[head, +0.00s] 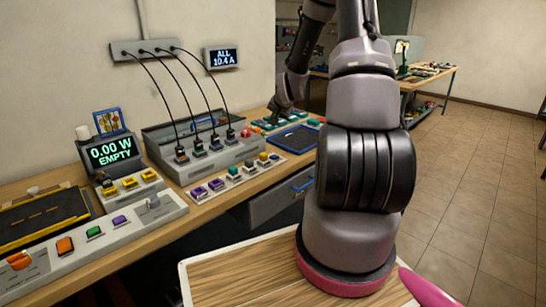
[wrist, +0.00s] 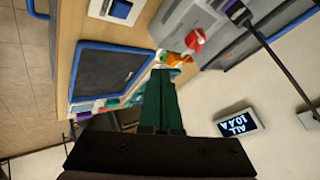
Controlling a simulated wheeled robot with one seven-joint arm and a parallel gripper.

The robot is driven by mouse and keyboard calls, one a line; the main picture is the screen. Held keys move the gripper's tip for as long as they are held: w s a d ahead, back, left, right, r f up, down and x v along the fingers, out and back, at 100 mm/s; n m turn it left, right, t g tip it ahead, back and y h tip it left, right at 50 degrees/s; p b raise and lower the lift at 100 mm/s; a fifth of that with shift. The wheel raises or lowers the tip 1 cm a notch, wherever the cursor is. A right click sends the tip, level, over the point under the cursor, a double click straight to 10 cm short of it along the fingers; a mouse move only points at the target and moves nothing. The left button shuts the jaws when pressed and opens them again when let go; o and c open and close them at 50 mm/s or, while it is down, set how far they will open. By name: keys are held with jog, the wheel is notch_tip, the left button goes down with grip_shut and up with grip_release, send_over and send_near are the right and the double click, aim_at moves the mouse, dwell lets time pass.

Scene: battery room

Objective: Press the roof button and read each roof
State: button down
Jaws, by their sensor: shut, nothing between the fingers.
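My gripper (head: 283,110) is over the far end of the wooden bench (head: 215,207), fingers pointing down; its dark green fingers (wrist: 162,75) are together and empty in the wrist view. A red knob (wrist: 194,40) and an orange piece (wrist: 175,58) lie just beyond the fingertips. I cannot tell contact. A wall display (head: 222,57) reads "ALL 10.4 A". A bench display (head: 111,151) reads "0.00 W EMPTY". I cannot tell which control is the roof button; no roof is clearly recognisable.
A grey unit (head: 217,157) with several black cables stands on the bench. A strip of coloured blocks (head: 236,177) lies in front of it. A blue-edged dark tray (head: 293,138) is beside my gripper. A control panel (head: 130,224) is at the left. Floor is open at right.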

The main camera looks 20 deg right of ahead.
send_over(275, 157)
notch_tip(275, 157, down, 4)
jog(key=shift+s+a+f+m, duration=0.1)
jog(key=shift+a+m, duration=0.05)
jog(key=shift+m, duration=0.25)
jog(key=shift+f, duration=4.4)
jog(key=shift+f, duration=0.1)
jog(key=shift+f, duration=0.3)
jog(key=shift+f, duration=0.35)
jog(key=shift+r, duration=0.8)
